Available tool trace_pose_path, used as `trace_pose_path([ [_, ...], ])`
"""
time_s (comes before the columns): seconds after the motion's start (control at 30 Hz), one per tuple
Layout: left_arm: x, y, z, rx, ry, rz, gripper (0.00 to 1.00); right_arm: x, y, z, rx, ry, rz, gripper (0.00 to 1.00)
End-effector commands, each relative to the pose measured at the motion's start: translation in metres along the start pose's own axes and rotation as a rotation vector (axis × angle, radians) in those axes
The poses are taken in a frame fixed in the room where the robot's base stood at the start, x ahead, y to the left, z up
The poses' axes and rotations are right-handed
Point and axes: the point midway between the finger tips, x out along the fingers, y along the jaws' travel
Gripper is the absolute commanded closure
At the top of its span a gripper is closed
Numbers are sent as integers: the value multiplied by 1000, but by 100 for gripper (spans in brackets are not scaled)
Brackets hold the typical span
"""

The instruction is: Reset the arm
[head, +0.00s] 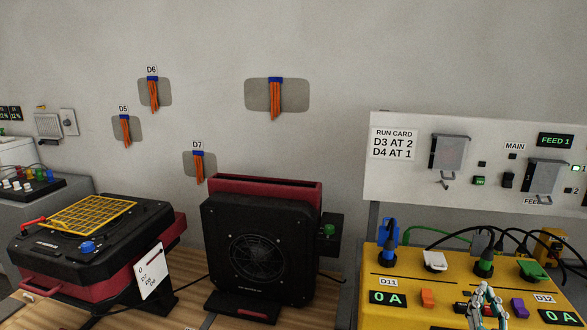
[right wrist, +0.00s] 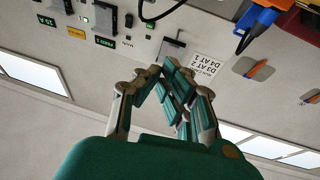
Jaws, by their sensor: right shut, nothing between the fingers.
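My right gripper (head: 487,292) shows at the bottom right of the head view, in front of the yellow power box (head: 405,262). It is shut and empty. In the right wrist view its green and grey fingers (right wrist: 162,78) come together with nothing held, and the panel and wall lie beyond them. My left gripper is in neither view.
A white panel (head: 400,194) with switches and a run card (head: 393,144) stands behind the yellow box. A black fan unit (head: 258,250) and a red-black machine with a yellow grid (head: 92,215) stand on the wooden bench (head: 335,305). Orange ribbons (head: 275,100) hang on the wall.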

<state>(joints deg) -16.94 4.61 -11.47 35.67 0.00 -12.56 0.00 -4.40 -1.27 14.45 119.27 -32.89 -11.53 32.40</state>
Motion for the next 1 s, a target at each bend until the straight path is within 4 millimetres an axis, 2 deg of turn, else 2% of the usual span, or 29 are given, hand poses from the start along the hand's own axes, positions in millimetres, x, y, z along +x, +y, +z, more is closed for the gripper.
trace_pose_path([
  [0.17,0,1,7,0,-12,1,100,-41,-4,52,-39,-275,13,100],
  [0.27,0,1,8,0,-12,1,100,-86,-13,92,-79,-510,-15,100],
  [0.3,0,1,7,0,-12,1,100,-109,-18,108,-101,-617,-39,100],
  [0.43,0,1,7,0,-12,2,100,-182,-32,142,-168,-906,-133,100],
  [0.5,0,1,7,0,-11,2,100,-214,-37,152,-198,-1019,-182,100],
  [0.7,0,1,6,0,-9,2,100,-286,-47,162,-266,-1255,-312,100],
  [0.97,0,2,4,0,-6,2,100,-362,-51,158,-339,-1482,-475,100],
  [1.0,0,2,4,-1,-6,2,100,-365,-52,166,-344,-1496,-482,100],
])
